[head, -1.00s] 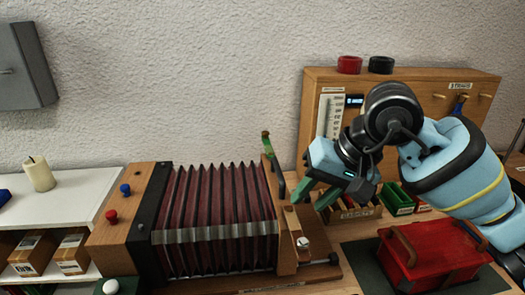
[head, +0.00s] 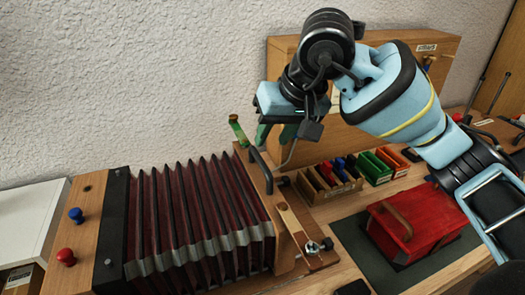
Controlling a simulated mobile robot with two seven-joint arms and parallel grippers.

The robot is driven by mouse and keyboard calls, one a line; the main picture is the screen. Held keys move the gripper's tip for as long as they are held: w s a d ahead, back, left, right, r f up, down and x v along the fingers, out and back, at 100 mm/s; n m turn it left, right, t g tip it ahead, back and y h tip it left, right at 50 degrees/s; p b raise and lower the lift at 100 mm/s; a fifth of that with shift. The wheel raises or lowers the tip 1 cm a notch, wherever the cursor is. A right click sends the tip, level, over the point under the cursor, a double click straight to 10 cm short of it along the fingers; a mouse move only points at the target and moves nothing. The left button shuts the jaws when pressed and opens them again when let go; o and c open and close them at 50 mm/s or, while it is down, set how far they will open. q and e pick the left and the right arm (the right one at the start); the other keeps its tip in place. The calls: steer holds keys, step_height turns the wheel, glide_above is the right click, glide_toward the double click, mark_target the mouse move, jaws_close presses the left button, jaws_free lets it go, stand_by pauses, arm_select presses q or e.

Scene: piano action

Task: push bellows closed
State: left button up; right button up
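The dark red bellows (head: 195,215), with black ridges and a grey band, stand spread open between a wooden end block (head: 75,235) on the left and a wooden end board (head: 262,205) on the right. My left gripper is not in view.
A wooden rack with coloured compartments (head: 330,181) and a red box (head: 410,222) on a dark mat stand to the right. A wooden panel (head: 400,115) stands behind my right arm. Red (head: 66,257) and blue (head: 75,215) knobs top the left block.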

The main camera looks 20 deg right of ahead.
mark_target(260, 158)
steer(key=x, duration=0.6)
steer(key=shift+w+a+f, duration=0.1)
steer(key=shift+w+f, duration=0.1)
steer(key=shift+c, duration=0.4)
jaws_close()
